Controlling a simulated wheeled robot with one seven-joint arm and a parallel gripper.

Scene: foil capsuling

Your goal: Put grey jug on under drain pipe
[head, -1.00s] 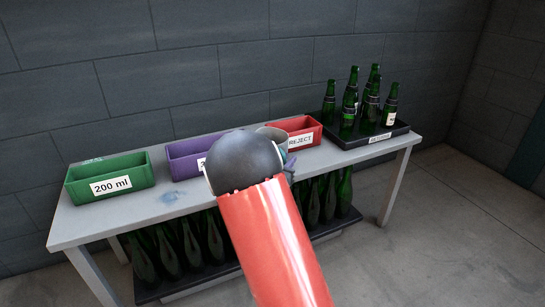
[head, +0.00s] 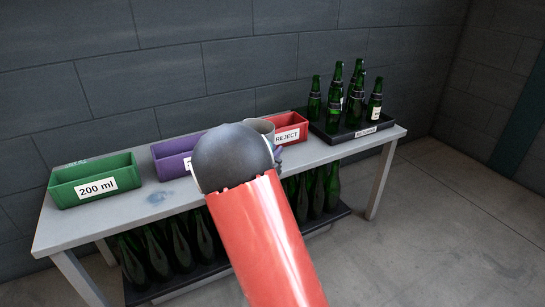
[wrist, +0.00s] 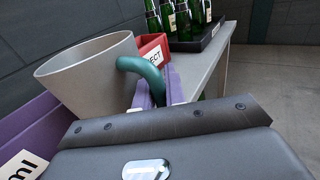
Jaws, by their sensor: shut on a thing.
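The grey jug (wrist: 92,75) fills the left of the wrist view, with its rim up and slightly tilted. Its teal handle (wrist: 143,72) is between the purple fingers of my gripper (wrist: 152,94), which are shut on it. I see no drain pipe in these views.
A grey table (head: 150,207) carries a green bin (head: 62,190) marked 200 ml, a purple bin (head: 170,160), a red REJECT bin (head: 272,122) and a black tray (head: 345,138) with several green bottles. More bottles stand on the lower shelf. Open floor (head: 450,220) lies at right.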

